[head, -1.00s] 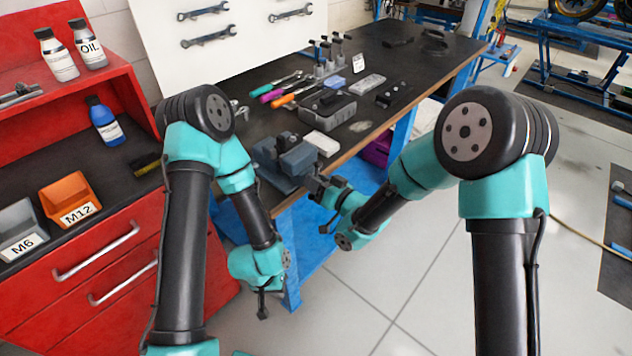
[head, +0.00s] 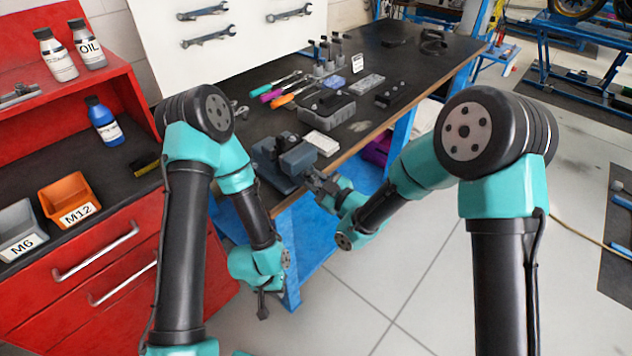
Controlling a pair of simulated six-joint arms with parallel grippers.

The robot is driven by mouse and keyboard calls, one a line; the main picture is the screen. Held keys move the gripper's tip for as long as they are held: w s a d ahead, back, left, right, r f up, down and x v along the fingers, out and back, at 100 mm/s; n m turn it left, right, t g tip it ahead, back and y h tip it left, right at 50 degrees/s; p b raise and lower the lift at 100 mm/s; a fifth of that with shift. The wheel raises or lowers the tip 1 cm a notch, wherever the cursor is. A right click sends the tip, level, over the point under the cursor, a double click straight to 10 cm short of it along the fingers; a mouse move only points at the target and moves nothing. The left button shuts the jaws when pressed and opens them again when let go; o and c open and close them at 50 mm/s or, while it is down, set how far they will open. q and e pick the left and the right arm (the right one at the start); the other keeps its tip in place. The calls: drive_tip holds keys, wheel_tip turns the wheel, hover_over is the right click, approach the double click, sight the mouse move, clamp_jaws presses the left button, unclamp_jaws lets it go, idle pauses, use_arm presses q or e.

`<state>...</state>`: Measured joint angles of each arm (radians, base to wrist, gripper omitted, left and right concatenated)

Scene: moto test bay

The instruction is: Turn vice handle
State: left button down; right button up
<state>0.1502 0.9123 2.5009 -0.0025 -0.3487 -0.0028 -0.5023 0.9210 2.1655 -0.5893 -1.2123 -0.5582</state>
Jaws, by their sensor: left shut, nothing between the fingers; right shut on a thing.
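The grey bench vice (head: 297,160) sits at the near edge of the black-topped workbench. My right gripper (head: 313,181) is at the vice's front end, shut on the vice handle. The handle itself is small and mostly hidden by the fingers, so its exact angle cannot be told. My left gripper (head: 263,306) hangs low in front of the bench, pointing down, shut and empty, well apart from the vice.
On the workbench (head: 385,62) behind the vice are a grey bin (head: 328,112), coloured-handled tools (head: 284,99) and small blocks. A red cabinet (head: 95,260) with an orange M12 bin (head: 68,198) stands at left. The floor (head: 400,290) between my arms is clear.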

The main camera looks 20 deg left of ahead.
drive_tip(key=n, duration=0.7)
drive_tip(key=shift+r, duration=0.1)
idle(1.2)
drive_tip(key=o, duration=0.9)
drive_tip(key=v, duration=1.7)
drive_tip(key=shift+d, duration=0.2)
